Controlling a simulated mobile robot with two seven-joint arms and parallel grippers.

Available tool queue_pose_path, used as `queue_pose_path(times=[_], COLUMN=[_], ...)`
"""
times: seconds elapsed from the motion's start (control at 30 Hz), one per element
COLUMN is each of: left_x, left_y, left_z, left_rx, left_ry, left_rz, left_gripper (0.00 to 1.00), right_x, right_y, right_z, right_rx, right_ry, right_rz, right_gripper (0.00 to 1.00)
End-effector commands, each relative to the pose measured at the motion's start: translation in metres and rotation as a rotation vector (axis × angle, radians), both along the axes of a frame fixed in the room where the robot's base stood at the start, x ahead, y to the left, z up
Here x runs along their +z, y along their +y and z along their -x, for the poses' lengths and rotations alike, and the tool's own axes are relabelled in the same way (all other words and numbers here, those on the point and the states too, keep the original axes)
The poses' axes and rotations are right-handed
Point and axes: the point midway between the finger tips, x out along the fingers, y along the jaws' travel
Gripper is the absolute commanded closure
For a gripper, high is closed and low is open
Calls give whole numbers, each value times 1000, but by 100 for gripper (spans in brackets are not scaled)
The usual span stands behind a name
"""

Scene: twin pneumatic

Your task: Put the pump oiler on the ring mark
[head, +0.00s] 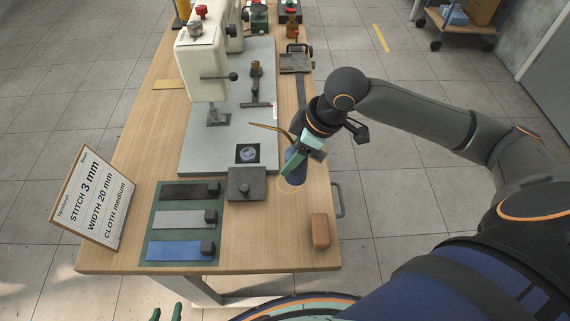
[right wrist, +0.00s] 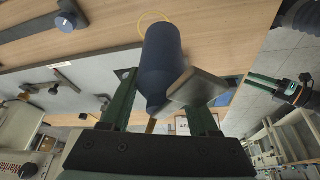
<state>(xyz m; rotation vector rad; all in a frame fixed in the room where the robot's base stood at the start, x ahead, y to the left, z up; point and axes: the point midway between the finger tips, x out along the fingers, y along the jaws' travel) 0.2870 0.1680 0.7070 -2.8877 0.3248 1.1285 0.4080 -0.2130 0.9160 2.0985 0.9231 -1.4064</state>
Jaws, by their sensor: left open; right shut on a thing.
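The pump oiler (head: 292,157), a dark blue can with a thin brown spout pointing left, is held in my right gripper (head: 297,160). In the right wrist view the blue can (right wrist: 163,55) lies between the green fingers. The ring mark (head: 284,187) is a thin yellow circle on the wooden table, partly hidden by the oiler. It also shows in the right wrist view (right wrist: 146,15), just beyond the can's base. Whether the can touches the table I cannot tell. My left gripper (head: 168,312) is open and empty at the bottom edge of the head view.
A grey lidded block (head: 246,184) stands left of the ring. A green mat (head: 187,232) with cloth strips, a tilted sign (head: 92,197) and a sewing machine (head: 205,65) are further left. A brown block (head: 320,230) lies near the front right edge.

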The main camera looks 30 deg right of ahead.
Motion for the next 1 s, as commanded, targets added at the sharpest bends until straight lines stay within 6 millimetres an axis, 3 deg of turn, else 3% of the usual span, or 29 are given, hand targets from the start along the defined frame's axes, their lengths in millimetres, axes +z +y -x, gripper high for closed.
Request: queue_pose_path(times=[0.2, 0.37, 0.53, 0.9, 0.93, 1.0], left_x=[-3, -5, -7, -6, -7, -7], left_y=[0, 0, 0, 0, 0, 0], left_z=[0, 0, 0, 1, 1, 1], left_rx=[0, -1, -1, -1, -1, -1], left_ry=[0, 0, 1, 2, 2, 2], left_rz=[0, 1, 0, 0, 0, 0], left_gripper=[50, 50, 50, 50, 50, 50], right_x=[-21, -31, -56, -61, -62, -62], right_y=[4, 6, 5, 5, 5, 4], right_z=[-19, -26, -24, -25, -24, -24], right_rx=[-1, 0, 0, 0, 0, 0], right_ry=[-4, -3, -1, -5, -4, -4], right_rz=[-2, -2, 0, -1, 1, 1], right_gripper=[100, 100, 100, 100, 37, 29])
